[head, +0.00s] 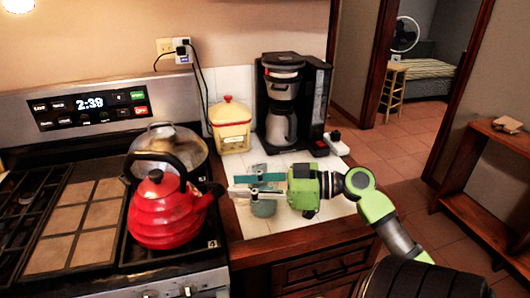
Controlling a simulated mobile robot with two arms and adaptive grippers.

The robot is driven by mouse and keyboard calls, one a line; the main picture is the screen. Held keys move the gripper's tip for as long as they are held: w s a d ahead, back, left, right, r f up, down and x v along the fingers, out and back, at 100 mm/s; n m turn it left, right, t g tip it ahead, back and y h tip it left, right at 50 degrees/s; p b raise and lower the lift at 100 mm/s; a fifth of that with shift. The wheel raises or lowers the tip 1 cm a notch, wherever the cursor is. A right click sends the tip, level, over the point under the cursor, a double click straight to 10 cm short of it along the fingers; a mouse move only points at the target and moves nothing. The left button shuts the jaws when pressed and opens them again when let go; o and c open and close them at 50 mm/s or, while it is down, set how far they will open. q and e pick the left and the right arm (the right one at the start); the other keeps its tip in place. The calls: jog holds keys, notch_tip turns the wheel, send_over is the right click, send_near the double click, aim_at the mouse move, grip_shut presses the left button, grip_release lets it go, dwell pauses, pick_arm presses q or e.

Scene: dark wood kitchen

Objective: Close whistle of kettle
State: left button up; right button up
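The red kettle (165,212) stands upright on the right front of the stove, with a black handle arched over its lid. Its spout points right and ends in a dark tip (213,191), where the whistle sits; I cannot tell from here whether the whistle is open or shut. My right gripper (236,190) reaches in from the right over the counter, its fingers pointing left at the spout tip. The fingertips are close to the tip; I cannot tell if they touch it. The finger gap is not clear. My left gripper is out of view.
A steel pot (180,145) stands behind the kettle. A yellow canister (230,126) and a coffee maker (290,105) stand at the back of the counter. Open floor lies to the right.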

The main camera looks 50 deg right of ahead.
jog(key=v, duration=0.6)
jog(key=shift+s, duration=0.2)
jog(key=shift+d, duration=0.15)
